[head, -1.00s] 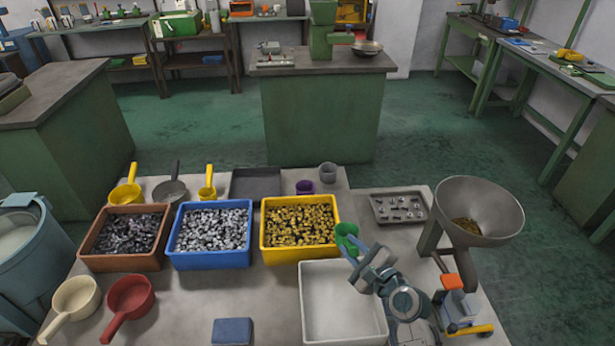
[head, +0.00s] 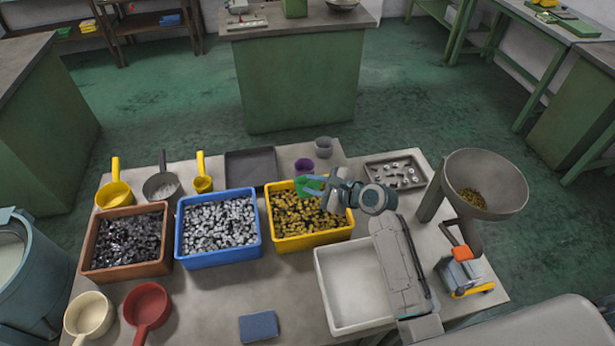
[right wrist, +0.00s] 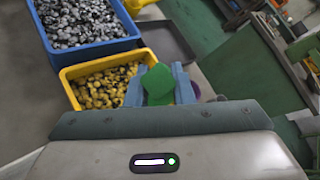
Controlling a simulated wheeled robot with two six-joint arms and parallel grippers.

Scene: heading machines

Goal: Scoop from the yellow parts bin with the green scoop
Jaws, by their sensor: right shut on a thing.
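The yellow parts bin (head: 311,244) stands on the table, filled with small brass-coloured parts. My right gripper (head: 325,189) is shut on the green scoop (head: 304,186) above the right part of the bin. In the right wrist view the green scoop (right wrist: 158,82) sits between the two blue-grey fingers, and the yellow bin (right wrist: 70,84) is just beyond and left of it. The gripper hides part of the scoop, and I cannot tell whether its cup touches the parts. My left gripper is not in view.
A blue bin (head: 219,261) of silver parts and a brown bin (head: 126,269) of dark parts stand to the left. A white tray (head: 362,328) lies in front, under my right forearm. A metal funnel (head: 490,205) stands to the right. Several other scoops lie around.

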